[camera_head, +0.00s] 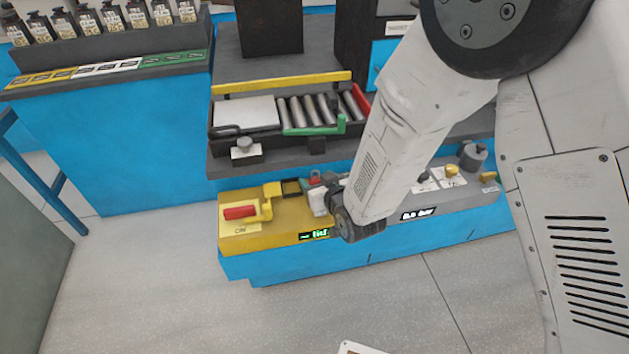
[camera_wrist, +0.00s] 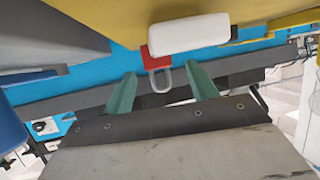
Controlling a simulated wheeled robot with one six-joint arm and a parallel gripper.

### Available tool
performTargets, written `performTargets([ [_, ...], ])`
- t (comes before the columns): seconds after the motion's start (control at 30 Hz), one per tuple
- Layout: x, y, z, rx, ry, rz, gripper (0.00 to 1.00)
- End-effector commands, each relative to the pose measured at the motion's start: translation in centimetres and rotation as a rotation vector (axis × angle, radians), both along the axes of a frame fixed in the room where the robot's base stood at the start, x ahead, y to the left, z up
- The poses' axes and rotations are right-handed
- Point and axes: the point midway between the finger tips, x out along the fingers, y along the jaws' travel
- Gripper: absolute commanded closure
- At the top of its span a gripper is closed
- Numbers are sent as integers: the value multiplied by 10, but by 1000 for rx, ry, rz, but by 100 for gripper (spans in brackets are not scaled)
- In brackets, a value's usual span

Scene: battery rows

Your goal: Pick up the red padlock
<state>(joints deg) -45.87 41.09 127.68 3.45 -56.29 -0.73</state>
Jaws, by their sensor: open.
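The red padlock (camera_wrist: 155,60) shows in the wrist view just beyond my fingertips, its grey U-shaped shackle (camera_wrist: 162,82) pointing toward my gripper. A white rounded block (camera_wrist: 188,33) covers part of the red body. My gripper (camera_wrist: 163,72) is open, with one green finger on each side of the shackle in the picture; nothing is visibly held. In the head view a small red part (camera_head: 314,177), likely the padlock, shows beside my wrist at the yellow panel, mostly hidden by my arm.
The yellow panel (camera_head: 285,232) carries a red-handled lever (camera_head: 240,212) left of my wrist. Grey panels with knobs (camera_head: 452,170) lie to the right. A conveyor tray with rollers (camera_head: 300,112) stands behind on a shelf. The floor (camera_head: 200,300) in front is mostly clear.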

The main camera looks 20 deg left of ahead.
Motion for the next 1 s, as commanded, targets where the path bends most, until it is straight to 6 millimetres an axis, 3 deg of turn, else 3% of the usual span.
performTargets([
  [0.1, 0, 0, 0, 0, 0, 0, 42],
  [0.3, 0, 0, 0, 0, 0, 0, 91],
  [0.67, 0, 0, 3, 1, -1, 0, 92],
  [1.0, 1, -2, 30, 1, -1, -2, 92],
])
